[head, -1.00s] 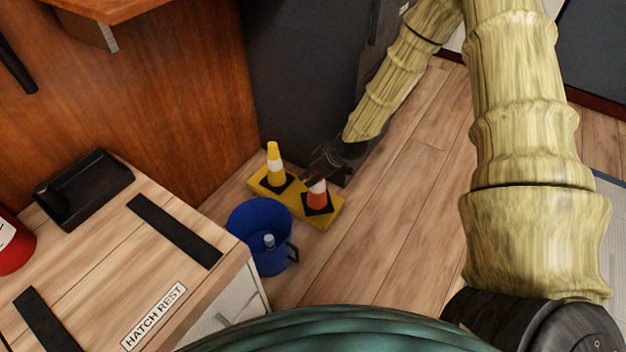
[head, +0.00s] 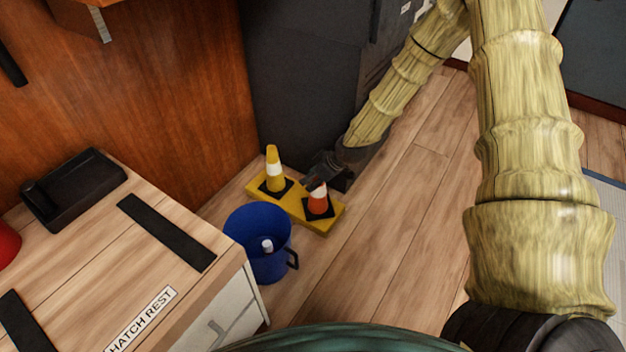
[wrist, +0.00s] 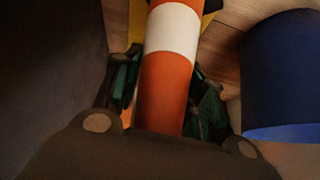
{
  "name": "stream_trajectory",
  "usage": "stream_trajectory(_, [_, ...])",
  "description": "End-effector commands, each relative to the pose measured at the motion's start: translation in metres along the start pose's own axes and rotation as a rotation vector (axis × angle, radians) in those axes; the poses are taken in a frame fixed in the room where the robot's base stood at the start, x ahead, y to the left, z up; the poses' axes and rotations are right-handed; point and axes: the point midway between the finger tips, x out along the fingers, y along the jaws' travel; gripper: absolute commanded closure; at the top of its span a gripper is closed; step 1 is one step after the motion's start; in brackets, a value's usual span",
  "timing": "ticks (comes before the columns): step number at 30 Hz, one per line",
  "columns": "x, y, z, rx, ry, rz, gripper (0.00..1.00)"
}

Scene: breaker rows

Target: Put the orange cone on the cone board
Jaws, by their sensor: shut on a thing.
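The orange cone (head: 318,203) with a white band and a dark square base stands upright at the right end of the yellow cone board (head: 334,222) on the floor. My gripper (head: 316,184) is at the top of the cone. In the wrist view the orange cone (wrist: 172,70) runs between the fingers of my gripper (wrist: 168,90), which are shut on it. A yellow cone (head: 274,172) with a white band stands on the left part of the board.
A dark cabinet (head: 300,80) rises behind. The wooden counter (head: 90,230) is at left. Floor to the right is clear.

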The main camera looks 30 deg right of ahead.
Motion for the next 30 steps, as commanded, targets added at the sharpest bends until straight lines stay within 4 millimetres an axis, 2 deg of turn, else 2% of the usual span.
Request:
stream_trajectory(3, [0.001,0.000,0.001,0.000,0.000,0.000,1.00])
stream_trajectory(4, [0.001,0.000,0.001,0.000,0.000,0.000,0.56])
stream_trajectory(7, [0.001,0.000,0.001,0.000,0.000,0.000,0.38])
stream_trajectory(19, [-0.002,0.000,-0.001,0.000,0.000,0.000,0.38])
stream_trajectory(23, [-0.017,0.000,-0.002,0.001,0.001,0.000,0.38])
stream_trajectory(30, [-0.060,0.000,-0.004,0.001,0.001,0.001,0.38])
